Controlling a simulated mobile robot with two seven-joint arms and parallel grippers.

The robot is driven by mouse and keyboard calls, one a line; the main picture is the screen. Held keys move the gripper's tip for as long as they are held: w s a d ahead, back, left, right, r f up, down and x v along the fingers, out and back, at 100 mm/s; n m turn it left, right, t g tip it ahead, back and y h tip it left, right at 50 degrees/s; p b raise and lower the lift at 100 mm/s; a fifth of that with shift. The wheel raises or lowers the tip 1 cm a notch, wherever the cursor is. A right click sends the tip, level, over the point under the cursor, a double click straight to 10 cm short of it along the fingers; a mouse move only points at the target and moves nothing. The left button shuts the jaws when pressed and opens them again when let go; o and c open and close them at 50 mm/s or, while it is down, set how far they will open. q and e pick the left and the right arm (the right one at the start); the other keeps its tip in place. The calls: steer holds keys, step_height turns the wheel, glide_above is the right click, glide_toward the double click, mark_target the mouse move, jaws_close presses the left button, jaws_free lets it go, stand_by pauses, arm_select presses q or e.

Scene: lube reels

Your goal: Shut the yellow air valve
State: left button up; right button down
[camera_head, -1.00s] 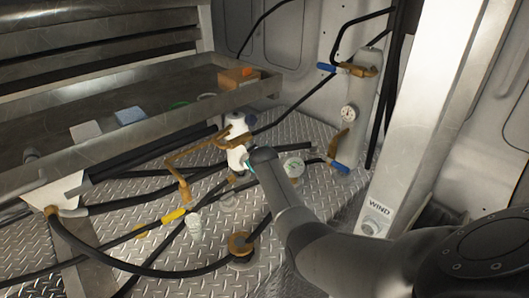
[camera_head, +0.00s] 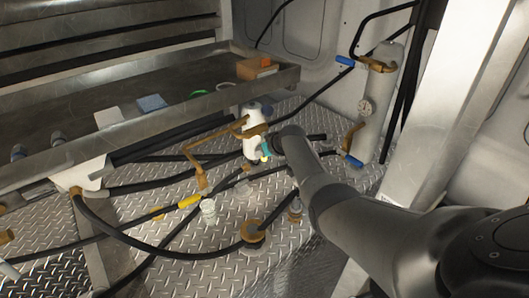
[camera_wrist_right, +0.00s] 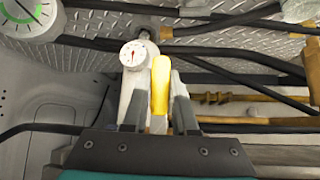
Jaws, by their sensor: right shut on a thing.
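A yellow valve handle (camera_wrist_right: 160,95) stands upright in the middle of the right wrist view. The fingers of my right gripper (camera_wrist_right: 156,74) lie on both sides of it and are shut on it. In the head view my right gripper (camera_head: 265,150) reaches in beside a white cylinder (camera_head: 254,122). Its fingertips and the held handle cannot be made out there. Another yellow piece (camera_head: 189,201) shows on a hose to the left. My left gripper is in neither view.
A small gauge (camera_wrist_right: 133,55) stands just behind the fingers, and a larger one (camera_wrist_right: 30,15) shows at upper left. Brass pipes (camera_wrist_right: 240,97) run at right. Black hoses (camera_head: 150,252) cross the tread-plate floor. A metal tray (camera_head: 180,98) stands at back left.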

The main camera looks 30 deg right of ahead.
steer(key=c, duration=0.7)
jaws_free()
steer(key=p+v, duration=0.4)
steer(key=v, duration=1.1)
stand_by(0.5)
